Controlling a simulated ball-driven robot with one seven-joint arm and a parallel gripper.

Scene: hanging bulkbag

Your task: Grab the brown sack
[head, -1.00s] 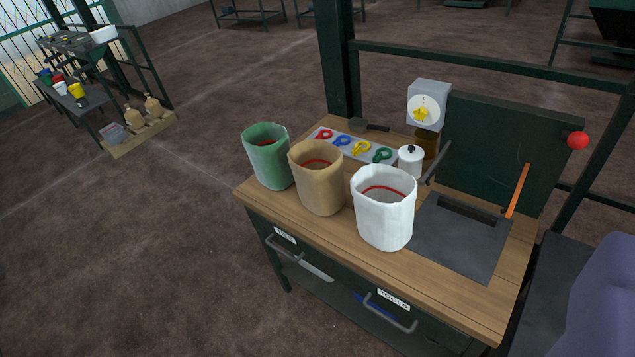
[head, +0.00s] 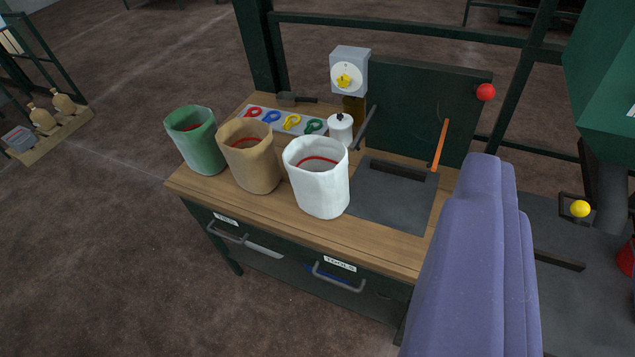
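The brown sack (head: 252,165) stands upright and open-topped on the wooden bench top (head: 385,245). A red line shows inside its mouth. A green sack (head: 195,148) stands to its left and a white sack (head: 320,186) to its right, both also open. The three stand close together in a row along the front of the bench. My gripper is not in view, and nothing is seen touching the brown sack.
Behind the sacks lie a tray of coloured clips (head: 282,122), a white lidded pot (head: 340,129) and a dial box (head: 349,73). Drawers with handles (head: 338,280) face front.

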